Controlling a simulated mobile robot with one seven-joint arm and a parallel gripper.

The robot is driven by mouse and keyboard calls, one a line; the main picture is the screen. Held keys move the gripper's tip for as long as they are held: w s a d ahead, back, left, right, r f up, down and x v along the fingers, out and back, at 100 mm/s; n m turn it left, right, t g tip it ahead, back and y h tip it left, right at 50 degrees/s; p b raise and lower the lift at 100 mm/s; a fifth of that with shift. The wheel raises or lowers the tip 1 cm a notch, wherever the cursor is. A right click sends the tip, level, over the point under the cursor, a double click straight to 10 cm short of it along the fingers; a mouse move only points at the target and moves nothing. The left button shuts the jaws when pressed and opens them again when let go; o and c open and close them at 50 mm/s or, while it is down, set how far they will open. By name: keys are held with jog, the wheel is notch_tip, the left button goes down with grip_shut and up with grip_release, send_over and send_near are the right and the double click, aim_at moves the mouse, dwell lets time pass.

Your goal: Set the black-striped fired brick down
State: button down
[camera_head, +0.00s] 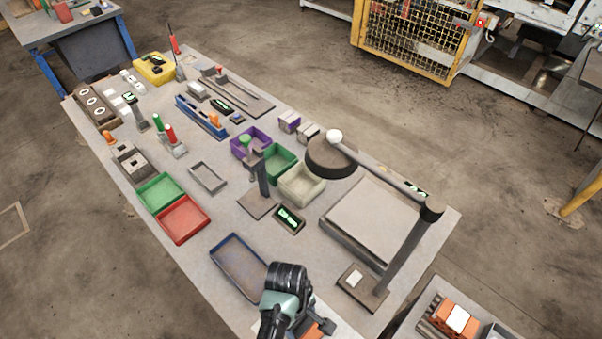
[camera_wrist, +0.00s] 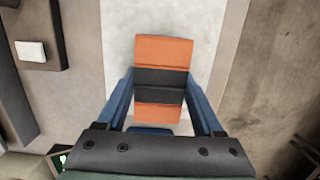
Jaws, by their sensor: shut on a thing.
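The black-striped fired brick (camera_wrist: 163,50) is orange with a black band across its middle. It sits between the two blue fingers of my gripper (camera_wrist: 160,88), which is shut on it in the wrist view. In the head view only a small orange part of the brick (camera_head: 320,327) shows beside my gripper (camera_head: 308,322), at the near end of the workbench (camera_head: 215,285). A pale white patch (camera_wrist: 150,18) of surface lies under the brick. I cannot tell whether the brick touches it.
A blue-rimmed tray (camera_head: 238,268) lies left of my gripper. A lamp base (camera_head: 362,288) stands to the right, with its arm reaching over a large grey slab (camera_head: 375,220). A side stand with orange bricks (camera_head: 455,318) is at the lower right. Green (camera_head: 160,193) and red (camera_head: 183,219) bins stand farther left.

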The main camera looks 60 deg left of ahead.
jog(key=shift+w+a+f, duration=0.1)
jog(key=shift+w+f, duration=0.05)
jog(key=shift+f, duration=0.2)
jog(key=shift+f, duration=0.1)
jog(key=shift+c, duration=0.2)
grip_release()
notch_tip(320, 180, up, 12)
jog(key=a, duration=0.1)
jog(key=shift+s+a, duration=0.25)
jog(key=shift+a, duration=0.05)
dwell(0.5)
